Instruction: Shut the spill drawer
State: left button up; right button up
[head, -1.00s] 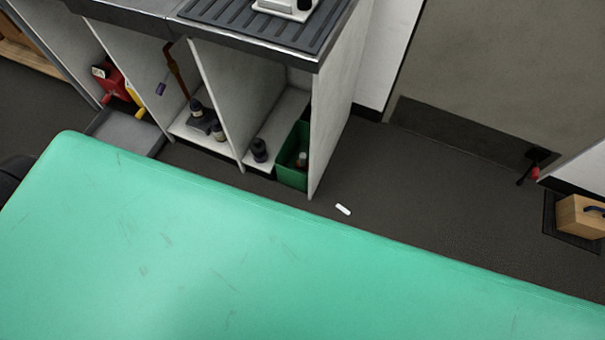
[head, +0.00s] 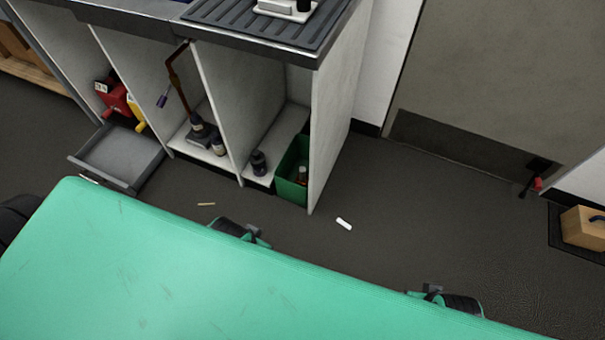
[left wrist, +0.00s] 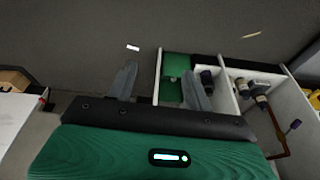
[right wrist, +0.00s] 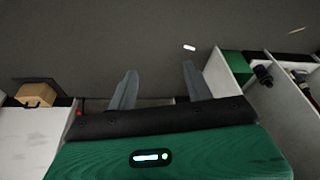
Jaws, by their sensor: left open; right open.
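The spill drawer (head: 118,158) is a shallow grey tray, low at the left of the head view. It stands pulled out from under the bench over the floor, and looks empty. The green body edge in front hides nothing of its middle. My left gripper (left wrist: 157,85) is open and empty in the left wrist view, with both fingers apart. My right gripper (right wrist: 160,82) is open and empty in the right wrist view. In the head view only dark and green parts of both show past the green edge, to the right of the drawer and apart from it.
The bench (head: 250,30) has open bays with bottles and a green bin (head: 293,172). Red (head: 112,97) and yellow containers stand behind the drawer. A white piece (head: 344,223) and a thin yellowish stick (head: 206,204) lie on the floor. A wooden box (head: 583,227) sits far right.

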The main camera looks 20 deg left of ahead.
aim_at(122, 158)
jog(key=u, duration=2.35)
